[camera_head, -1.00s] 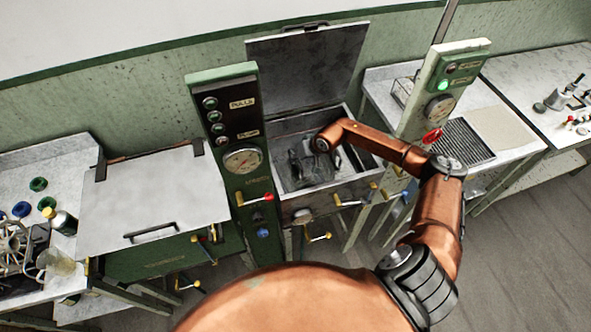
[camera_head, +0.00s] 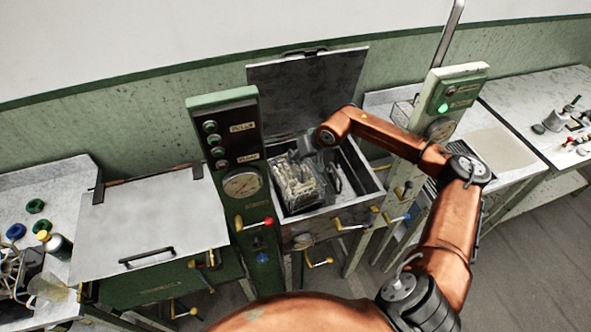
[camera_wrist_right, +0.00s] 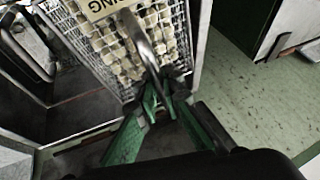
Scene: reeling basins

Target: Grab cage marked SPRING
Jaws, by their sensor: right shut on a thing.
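A wire-mesh cage (camera_head: 298,187) full of pale cocoons is at the open middle basin (camera_head: 352,205), raised in its left part. In the right wrist view the cage (camera_wrist_right: 185,50) carries a tan label (camera_wrist_right: 103,8), seen upside down, with only "ING" readable. My right gripper (camera_head: 308,152) is above the cage. In the right wrist view its green fingers (camera_wrist_right: 160,100) are shut on the cage's curved metal handle (camera_wrist_right: 148,48). The rest of the label is cut off. My left gripper is not in view.
The basin's lid (camera_head: 308,92) stands open behind. A green gauge post (camera_head: 232,150) is close on the left and a pale post (camera_head: 447,100) on the right. A closed basin (camera_head: 150,215) is farther left. Valve handles (camera_head: 350,226) stick out in front.

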